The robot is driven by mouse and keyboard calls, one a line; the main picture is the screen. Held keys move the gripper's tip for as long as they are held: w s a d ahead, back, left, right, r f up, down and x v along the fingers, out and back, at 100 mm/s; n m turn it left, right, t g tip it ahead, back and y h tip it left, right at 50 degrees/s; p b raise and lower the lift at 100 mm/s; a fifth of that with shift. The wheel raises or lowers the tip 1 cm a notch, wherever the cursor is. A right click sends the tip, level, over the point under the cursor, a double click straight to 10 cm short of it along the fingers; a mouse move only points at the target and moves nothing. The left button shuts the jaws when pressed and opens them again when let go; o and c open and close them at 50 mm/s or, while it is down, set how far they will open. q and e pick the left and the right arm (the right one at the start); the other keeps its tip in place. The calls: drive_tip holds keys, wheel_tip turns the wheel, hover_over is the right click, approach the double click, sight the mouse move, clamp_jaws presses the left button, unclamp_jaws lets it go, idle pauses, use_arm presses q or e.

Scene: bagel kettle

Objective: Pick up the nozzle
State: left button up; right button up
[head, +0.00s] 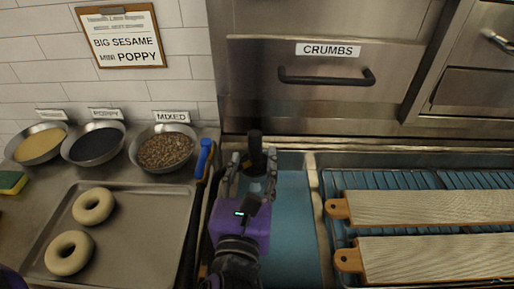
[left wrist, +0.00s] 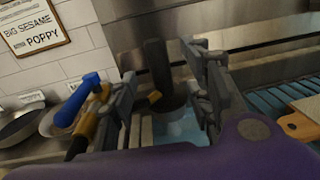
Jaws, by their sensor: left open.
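A blue spout-shaped piece with yellow and black parts, which looks like the nozzle (head: 204,157), is at the right edge of the metal tray, left of the water basin. In the left wrist view the nozzle (left wrist: 76,101) is left of my fingers, apart from them. My left gripper (head: 253,162) is open over the left end of the basin. A black upright handle (head: 255,146) shows between and beyond its fingertips. The handle (left wrist: 157,66) also stands between the fingers in the left wrist view. I cannot tell whether they touch it. My right gripper is not in view.
The basin (head: 293,215) holds blue water. Two wooden boards (head: 425,206) (head: 435,257) lie on a rack at the right. Two bagels rest on the metal tray (head: 135,225). Topping bowls (head: 167,148) stand behind it. A steel drawer front marked CRUMBS (head: 320,95) closes off the back.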

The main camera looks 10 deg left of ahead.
sight(254, 149)
use_arm(q)
drive_tip(key=shift+w+a+r, duration=0.1)
drive_tip(key=shift+w+r, duration=0.1)
drive_tip(key=shift+w, duration=0.6)
drive_tip(key=w, duration=0.1)
drive_tip(key=w+p, duration=0.1)
drive_tip(key=w, duration=0.2)
drive_tip(key=shift+w+a+f, duration=0.2)
drive_tip(key=shift+w+a, duration=0.15)
drive_tip(key=shift+w+f, duration=0.1)
drive_tip(key=shift+w, duration=0.05)
drive_tip(key=c, duration=0.4)
clamp_jaws()
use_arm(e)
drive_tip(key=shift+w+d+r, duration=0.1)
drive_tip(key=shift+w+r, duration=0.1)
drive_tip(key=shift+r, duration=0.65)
